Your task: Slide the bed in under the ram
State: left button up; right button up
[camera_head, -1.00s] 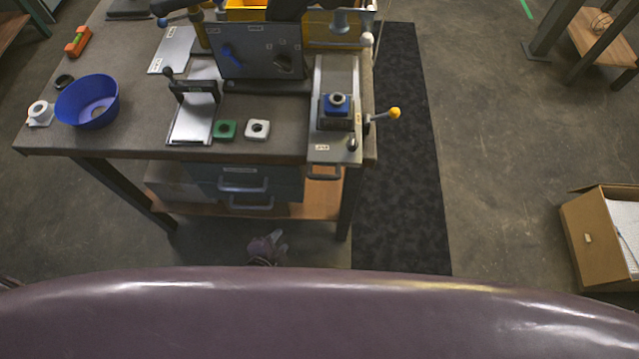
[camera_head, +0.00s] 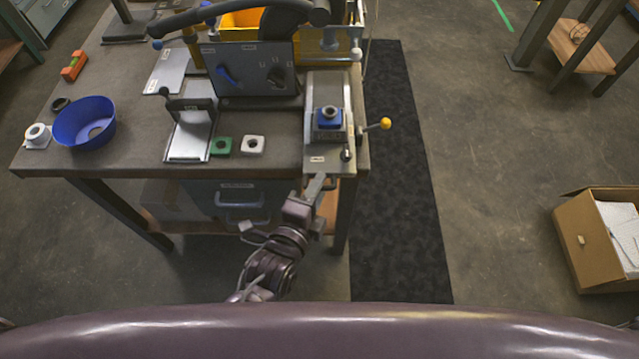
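The bed (camera_head: 342,88) is a grey sliding plate at the right end of the bench, with a blue block holding a metal ring (camera_head: 328,118) on its front part. A metal cylinder that looks like the ram (camera_head: 330,40) hangs behind it, at the back of the bench. The blue block stands well in front of the ram. My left gripper (camera_head: 318,188) is at the bench's front edge, just below the bed's labelled front end, where the bed's handle is largely hidden. I cannot tell whether its fingers are open or touch the handle. My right gripper is out of view.
A yellow-knobbed lever (camera_head: 385,123) sticks out to the right of the bed. An upright dark panel (camera_head: 250,72) stands left of it. A green block (camera_head: 222,146), a white block (camera_head: 252,145) and a blue bowl (camera_head: 85,122) are on the bench. Drawer handles (camera_head: 240,201) project below.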

aim_at(324, 163)
pick_arm(q)
jog(key=shift+w+d+f, duration=0.15)
jog(key=shift+w+d, duration=0.1)
jog(key=shift+w, duration=0.3)
grip_shut()
jog(key=w, duration=0.3)
jog(key=shift+w+p, duration=0.35)
jog(key=shift+w, duration=0.3)
jog(key=shift+s, duration=0.1)
